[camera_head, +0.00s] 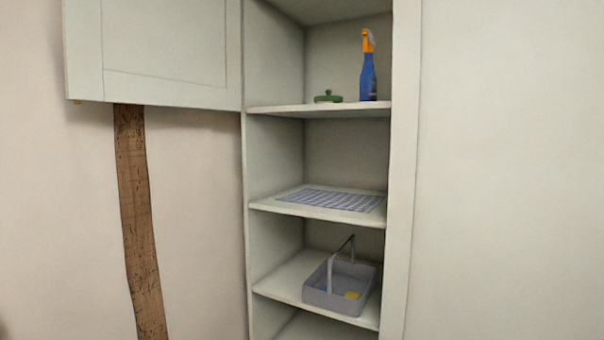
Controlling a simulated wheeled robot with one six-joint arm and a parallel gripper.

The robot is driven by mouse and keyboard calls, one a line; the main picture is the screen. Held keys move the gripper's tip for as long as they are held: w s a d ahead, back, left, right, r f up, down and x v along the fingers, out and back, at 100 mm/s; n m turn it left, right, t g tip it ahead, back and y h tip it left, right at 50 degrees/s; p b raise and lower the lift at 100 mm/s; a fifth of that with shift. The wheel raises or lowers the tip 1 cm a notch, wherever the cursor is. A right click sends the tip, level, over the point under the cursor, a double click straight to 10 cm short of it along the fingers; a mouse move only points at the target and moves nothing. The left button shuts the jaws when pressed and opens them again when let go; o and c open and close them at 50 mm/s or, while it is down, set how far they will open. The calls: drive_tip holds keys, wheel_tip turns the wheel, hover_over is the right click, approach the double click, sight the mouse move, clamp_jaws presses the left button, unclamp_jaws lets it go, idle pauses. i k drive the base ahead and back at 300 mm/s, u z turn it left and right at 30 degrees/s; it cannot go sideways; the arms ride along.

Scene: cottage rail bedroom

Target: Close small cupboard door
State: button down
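The cupboard door (165,45) is a pale grey-green panel at the upper left. It stands wide open, swung out to the left of the cupboard, and its top is cut off by the picture edge.
The upper shelf (290,110) holds a blue spray bottle (369,78) and a green lid (328,97). A striped cloth (330,199) lies on the middle shelf. A grey caddy (325,298) stands lower down. A dark wooden post (138,220) runs below the door.

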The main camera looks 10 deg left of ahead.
sight(179, 54)
drive_tip(key=u, duration=0.15)
drive_tip(key=i, duration=0.8)
drive_tip(key=u, duration=2.35)
